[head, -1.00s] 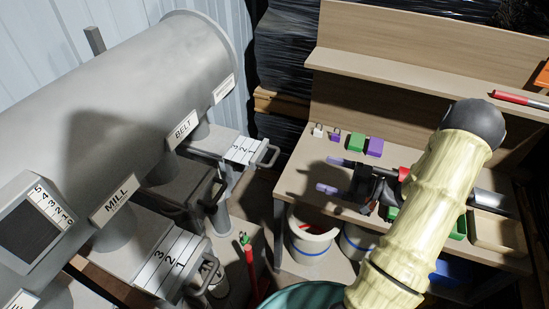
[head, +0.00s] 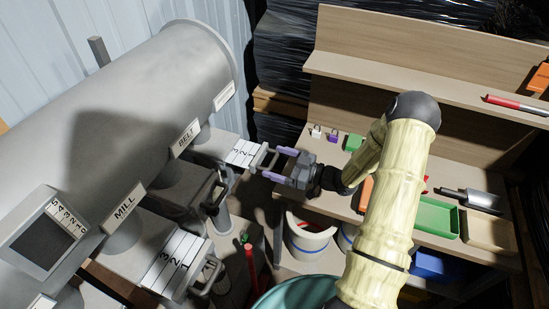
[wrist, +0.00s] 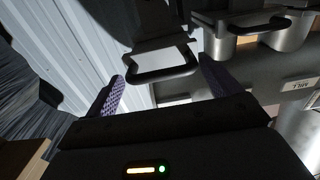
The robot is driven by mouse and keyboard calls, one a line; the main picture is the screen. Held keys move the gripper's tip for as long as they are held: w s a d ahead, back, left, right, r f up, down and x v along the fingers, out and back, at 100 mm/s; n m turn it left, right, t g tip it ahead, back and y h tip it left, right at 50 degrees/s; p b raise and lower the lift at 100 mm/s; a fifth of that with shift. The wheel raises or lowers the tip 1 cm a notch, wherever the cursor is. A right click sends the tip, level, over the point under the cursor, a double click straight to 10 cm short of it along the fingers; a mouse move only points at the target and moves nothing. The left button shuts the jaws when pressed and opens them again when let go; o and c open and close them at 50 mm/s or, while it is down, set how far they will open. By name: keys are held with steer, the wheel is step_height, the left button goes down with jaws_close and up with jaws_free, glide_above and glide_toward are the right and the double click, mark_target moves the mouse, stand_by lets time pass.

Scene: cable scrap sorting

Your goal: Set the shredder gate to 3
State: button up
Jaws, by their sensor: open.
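The far gate's slide plate (head: 243,152), marked with 3, 2 and 1, sticks out from under the grey drum. Its handle (head: 258,159) is a grey loop at the outer end. The drum label above it (head: 224,96) is too small to read, so I cannot confirm this is the shredder gate. My gripper (head: 271,162) is open at this handle, its purple fingers pointing left. In the wrist view, the handle (wrist: 160,78) lies ahead, between the two spread fingers (wrist: 162,85), with gaps on both sides.
The belt label (head: 186,138) and mill label (head: 124,206) mark nearer outlets. The mill gate's numbered plate (head: 172,262) sticks out below. The bench on the right holds padlocks, a green tray (head: 436,217) and a scoop (head: 478,200). White buckets stand under it.

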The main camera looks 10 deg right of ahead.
steer(key=shift+x, duration=0.9)
steer(key=shift+s, duration=0.1)
steer(key=shift+c, duration=1.4)
steer(key=c, duration=1)
steer(key=shift+s+d+b, duration=0.3)
steer(key=shift+s+d, duration=0.1)
steer(key=shift+d, duration=0.15)
steer(key=o, duration=1.3)
steer(key=shift+w, duration=0.1)
